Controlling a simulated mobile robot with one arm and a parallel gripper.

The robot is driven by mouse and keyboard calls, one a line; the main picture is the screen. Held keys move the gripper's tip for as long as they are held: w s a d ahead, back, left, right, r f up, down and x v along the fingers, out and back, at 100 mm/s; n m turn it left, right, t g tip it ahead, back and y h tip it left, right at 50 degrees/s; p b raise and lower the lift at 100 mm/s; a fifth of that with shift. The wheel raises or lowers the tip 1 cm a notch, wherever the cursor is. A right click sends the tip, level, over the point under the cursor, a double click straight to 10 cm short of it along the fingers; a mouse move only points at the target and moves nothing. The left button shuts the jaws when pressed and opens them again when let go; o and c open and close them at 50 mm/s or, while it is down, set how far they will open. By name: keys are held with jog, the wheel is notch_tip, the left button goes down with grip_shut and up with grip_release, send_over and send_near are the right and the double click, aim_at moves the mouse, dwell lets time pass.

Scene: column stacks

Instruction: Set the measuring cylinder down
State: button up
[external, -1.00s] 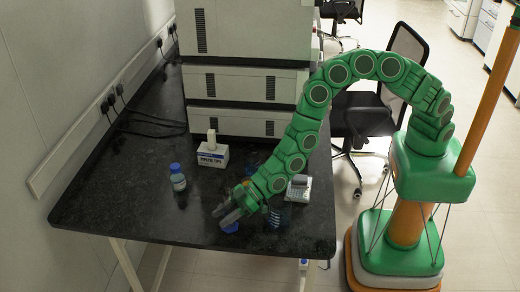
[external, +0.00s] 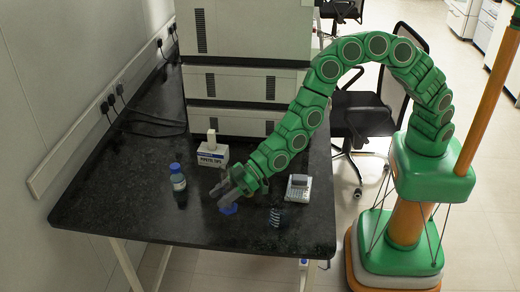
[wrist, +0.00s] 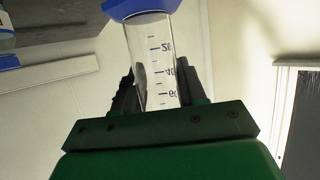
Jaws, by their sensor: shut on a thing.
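The measuring cylinder shows in the wrist view as a clear tube (wrist: 153,58) with dark scale marks and a blue base (wrist: 140,8) at the top of the picture. My gripper (wrist: 158,88) is shut on the tube, one finger on each side. In the external view my gripper (external: 226,187) is over the front middle of the black bench. The cylinder's blue base (external: 229,208) shows just below the fingers; most of the tube is hard to make out there. I cannot tell whether the base touches the bench.
A blue-capped bottle (external: 178,178) stands to the left on the black bench (external: 130,205). A white box (external: 212,155) is behind my gripper, before stacked instruments (external: 245,85). A small grey device (external: 298,187) and a dark ribbed item (external: 275,217) are to the right. The front left is clear.

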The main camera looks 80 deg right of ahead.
jog(key=shift+d+r, duration=0.25)
jog(key=shift+r, duration=0.15)
jog(key=s+d+r+n+g+y, duration=0.1)
jog(key=s+d+r, duration=0.1)
jog(key=d, duration=0.6)
jog(key=s+d+r, duration=0.1)
jog(key=s+d, duration=0.1)
jog(key=d, duration=0.6)
jog(key=shift+w+a+f, duration=0.75)
jog(key=shift+w+f, duration=0.9)
jog(key=shift+w, duration=0.5)
jog(key=shift+w+a+f, duration=0.8)
jog(key=shift+w+f, duration=0.8)
jog(key=shift+w, duration=0.55)
jog(key=shift+w+a+f, duration=0.75)
jog(key=shift+w+f, duration=0.9)
jog(key=shift+w, duration=0.5)
jog(key=shift+f, duration=1.45)
jog(key=shift+f, duration=0.1)
